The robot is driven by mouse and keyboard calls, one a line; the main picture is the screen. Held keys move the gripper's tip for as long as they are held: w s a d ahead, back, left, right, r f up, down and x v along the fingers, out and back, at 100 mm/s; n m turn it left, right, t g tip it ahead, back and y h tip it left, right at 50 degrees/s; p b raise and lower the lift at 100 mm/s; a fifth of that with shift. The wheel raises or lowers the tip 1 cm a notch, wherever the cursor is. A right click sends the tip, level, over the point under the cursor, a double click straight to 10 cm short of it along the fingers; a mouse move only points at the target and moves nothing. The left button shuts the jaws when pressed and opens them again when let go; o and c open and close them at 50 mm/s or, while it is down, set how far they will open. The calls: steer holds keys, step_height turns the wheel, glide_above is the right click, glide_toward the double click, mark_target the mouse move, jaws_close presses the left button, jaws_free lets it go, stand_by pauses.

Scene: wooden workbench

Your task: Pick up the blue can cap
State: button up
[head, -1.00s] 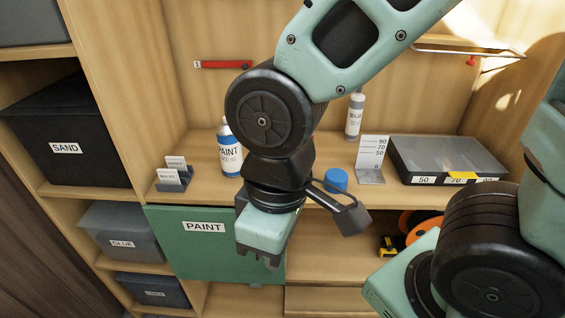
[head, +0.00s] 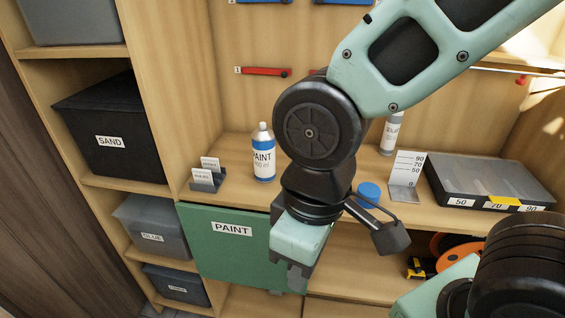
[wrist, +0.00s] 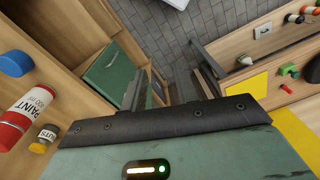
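The blue can cap (head: 369,191) stands on the wooden shelf in the head view, right of my arm's wrist and left of a white scale stand. A blue round thing that looks like the cap shows at the left edge of the wrist view (wrist: 15,63). My gripper (head: 298,279) points down in front of the shelf, lower and left of the cap, before the green PAINT panel. In the wrist view my gripper's fingers (wrist: 170,92) stand apart with nothing between them. My gripper does not touch the cap.
A paint bottle (head: 263,157) and a small card holder (head: 206,177) stand left of the cap. The scale stand (head: 405,172) and a grey lidded case (head: 485,178) stand to its right. A green PAINT panel (head: 205,250) lies below the shelf edge.

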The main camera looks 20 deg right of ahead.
steer(key=o, duration=1)
steer(key=shift+w, duration=0.15)
steer(key=shift+o, duration=0.2)
steer(key=w+d+m+y, duration=0.1)
steer(key=w+d+m, duration=0.5)
steer(key=w+m, duration=0.3)
steer(key=shift+w+d+m, duration=0.15)
steer(key=shift+w+m, duration=0.05)
steer(key=shift+m, duration=0.4)
steer(key=m+t+y+b, duration=0.1)
steer(key=m+t+y, duration=0.15)
steer(key=m, duration=1.95)
glide_above(370, 189)
steer(key=s+d, duration=0.3)
steer(key=d, duration=0.2)
steer(key=shift+h, duration=0.25)
steer(key=p+x, duration=0.1)
steer(key=x, duration=1.1)
steer(key=shift+s+f, duration=0.1)
steer(key=shift+s, duration=0.1)
steer(key=shift+p+x, duration=0.7)
steer(key=shift+x, duration=1.95)
